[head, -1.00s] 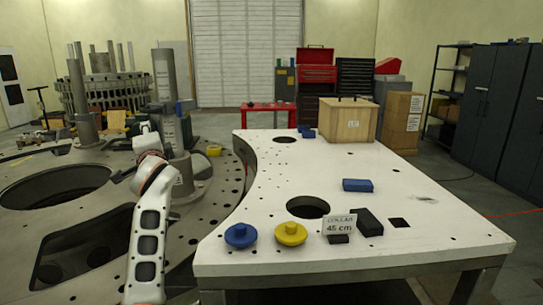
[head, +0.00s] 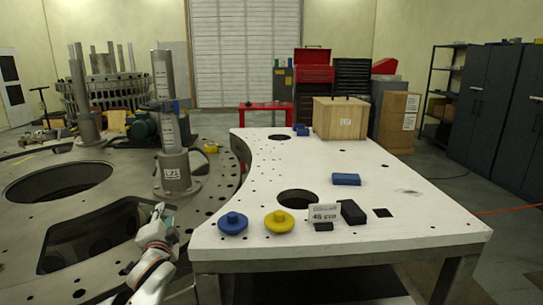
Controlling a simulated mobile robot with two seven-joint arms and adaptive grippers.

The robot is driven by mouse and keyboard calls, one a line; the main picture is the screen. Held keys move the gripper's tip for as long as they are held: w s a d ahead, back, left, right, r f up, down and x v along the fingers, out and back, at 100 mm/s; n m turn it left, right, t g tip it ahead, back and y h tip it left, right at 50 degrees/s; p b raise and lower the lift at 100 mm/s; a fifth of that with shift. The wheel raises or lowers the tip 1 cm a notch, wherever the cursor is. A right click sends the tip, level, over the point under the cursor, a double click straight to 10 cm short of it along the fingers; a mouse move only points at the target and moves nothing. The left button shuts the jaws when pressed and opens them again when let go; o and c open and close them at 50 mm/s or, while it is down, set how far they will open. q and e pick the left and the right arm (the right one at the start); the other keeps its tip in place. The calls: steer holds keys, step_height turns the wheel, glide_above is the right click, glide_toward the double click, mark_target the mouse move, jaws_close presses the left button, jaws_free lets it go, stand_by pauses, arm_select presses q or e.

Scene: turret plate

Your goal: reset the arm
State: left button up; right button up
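My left arm comes in from the bottom left of the head view, and its white gripper (head: 160,212) is over the near part of the round turret plate (head: 205,190). It is apart from the upright grey post (head: 165,125), which stands on a wide base marked with a number (head: 171,175). The fingers are small and seen at an angle, so I cannot tell whether they are open or shut. A collar-like piece with a blue part (head: 184,103) sits around or against the post's upper half. My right gripper is out of view.
A white table (head: 300,180) on the right holds a blue knobbed disc (head: 233,223), a yellow one (head: 279,222), a "45 cm" sign (head: 323,213), black and blue blocks and a wooden crate (head: 340,119). The plate has large openings (head: 60,182). The table's curved edge is close to my gripper.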

arm_select(q)
steer(key=s+d+f+n+g+h, duration=0.1)
steer(key=s+d+f+h, duration=0.15)
steer(key=s+f, duration=0.8)
steer(key=s+d+f+n+g+h, duration=0.1)
steer(key=s+d+f+g+h, duration=0.15)
steer(key=s+f, duration=0.8)
steer(key=s+d+f+n+g+h, duration=0.1)
steer(key=s+d+f+n, duration=0.1)
steer(key=s+f, duration=0.5)
steer(key=s+d+f+n+g+h, duration=0.1)
steer(key=s+d+f+n, duration=0.1)
steer(key=s+d+f, duration=0.2)
steer(key=s+f, duration=0.3)
steer(key=s, duration=0.4)
steer(key=shift+s+h, duration=0.3)
